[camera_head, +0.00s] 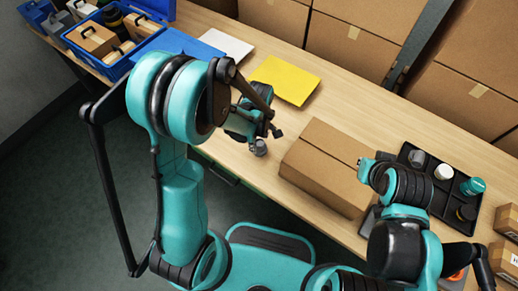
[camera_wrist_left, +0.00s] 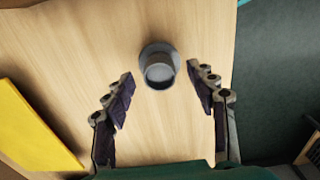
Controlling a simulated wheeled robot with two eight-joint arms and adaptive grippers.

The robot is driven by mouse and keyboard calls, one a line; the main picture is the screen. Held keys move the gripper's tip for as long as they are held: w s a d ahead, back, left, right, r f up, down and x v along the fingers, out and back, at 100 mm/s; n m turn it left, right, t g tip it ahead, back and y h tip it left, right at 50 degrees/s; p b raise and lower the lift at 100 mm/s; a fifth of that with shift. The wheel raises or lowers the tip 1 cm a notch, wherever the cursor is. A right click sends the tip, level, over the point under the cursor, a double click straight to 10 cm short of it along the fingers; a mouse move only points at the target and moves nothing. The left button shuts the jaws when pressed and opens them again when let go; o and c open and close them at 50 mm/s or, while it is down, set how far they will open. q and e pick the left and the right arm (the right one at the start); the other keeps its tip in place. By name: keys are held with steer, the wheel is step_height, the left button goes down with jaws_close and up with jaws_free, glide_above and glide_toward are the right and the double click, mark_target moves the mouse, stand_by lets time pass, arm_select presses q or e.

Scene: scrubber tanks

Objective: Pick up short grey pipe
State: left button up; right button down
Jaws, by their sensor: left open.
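The short grey pipe (camera_wrist_left: 158,68) stands on the wooden table in the left wrist view, with its round opening facing the camera. It also shows in the head view (camera_head: 260,147) near the table's front edge. My left gripper (camera_wrist_left: 162,82) is open, its two dark fingers apart on either side below the pipe in the picture. The pipe lies just ahead of and between the fingertips, and I see no contact. My right arm reaches over the right part of the table in the head view; its fingertips cannot be made out clearly.
A closed cardboard box (camera_head: 328,165) stands right of the pipe. A black tray (camera_head: 436,197) with several small containers lies further right. A yellow sheet (camera_head: 286,80) lies behind, and a blue crate (camera_head: 122,66) is at the far left. Large cartons line the back.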

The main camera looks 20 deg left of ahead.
arm_select(q)
step_height(320, 180, down, 2)
steer(key=shift+f, duration=0.1)
steer(key=c, duration=1.2)
